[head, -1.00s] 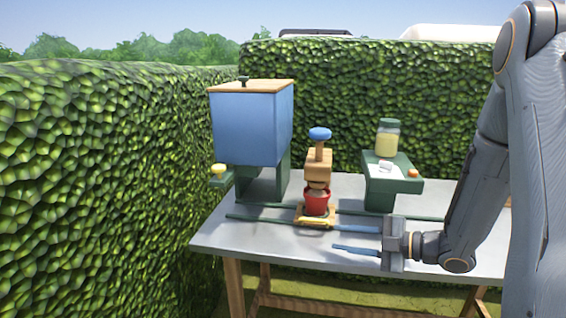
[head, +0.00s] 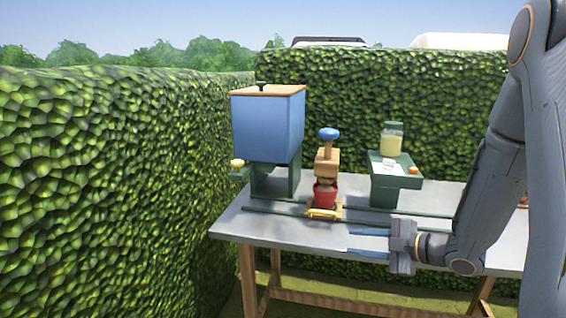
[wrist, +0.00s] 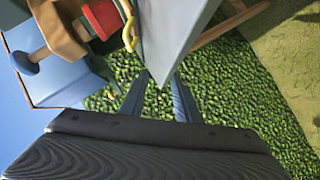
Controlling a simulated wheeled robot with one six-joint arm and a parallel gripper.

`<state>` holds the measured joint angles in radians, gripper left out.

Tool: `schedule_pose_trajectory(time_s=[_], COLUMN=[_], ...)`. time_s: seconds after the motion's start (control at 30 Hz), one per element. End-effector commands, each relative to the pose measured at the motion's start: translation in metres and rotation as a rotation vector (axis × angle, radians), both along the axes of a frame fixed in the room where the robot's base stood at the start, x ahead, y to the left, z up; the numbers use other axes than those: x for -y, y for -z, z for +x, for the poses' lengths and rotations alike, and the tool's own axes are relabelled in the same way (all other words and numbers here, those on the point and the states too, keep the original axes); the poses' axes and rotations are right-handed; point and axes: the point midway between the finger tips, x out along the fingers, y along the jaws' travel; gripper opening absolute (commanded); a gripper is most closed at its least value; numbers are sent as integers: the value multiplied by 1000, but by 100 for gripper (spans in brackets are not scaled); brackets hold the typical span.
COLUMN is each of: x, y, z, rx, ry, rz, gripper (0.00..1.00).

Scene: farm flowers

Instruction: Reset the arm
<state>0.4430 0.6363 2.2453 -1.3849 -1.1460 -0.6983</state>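My gripper (head: 350,242) is open, with two blue fingers apart and nothing visible between them. In the head view it is over the front part of the grey table (head: 300,233), to the right of and nearer than the red pot (head: 325,196). The pot is in a wooden stand with a blue-knobbed press above it. The red pot (wrist: 101,19) is at the top left there, clear of the fingers.
A blue hopper (head: 267,127) on a green stand is at the table's left. A green stand (head: 395,184) with a jar (head: 391,139) is to the right of the pot. Hedges (head: 110,175) enclose the table at the left and back. Green rails run along the tabletop.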

Motion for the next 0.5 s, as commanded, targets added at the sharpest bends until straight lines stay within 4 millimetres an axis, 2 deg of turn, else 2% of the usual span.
schedule_pose_trajectory(time_s=[0.33, 0.43, 0.5], x=[24, 37, 47], y=[3, 2, 2], z=[21, 17, 7], rx=[-210, -315, -405], ry=[327, 491, 626], rz=[-103, -121, -123], gripper=[29, 29, 29])
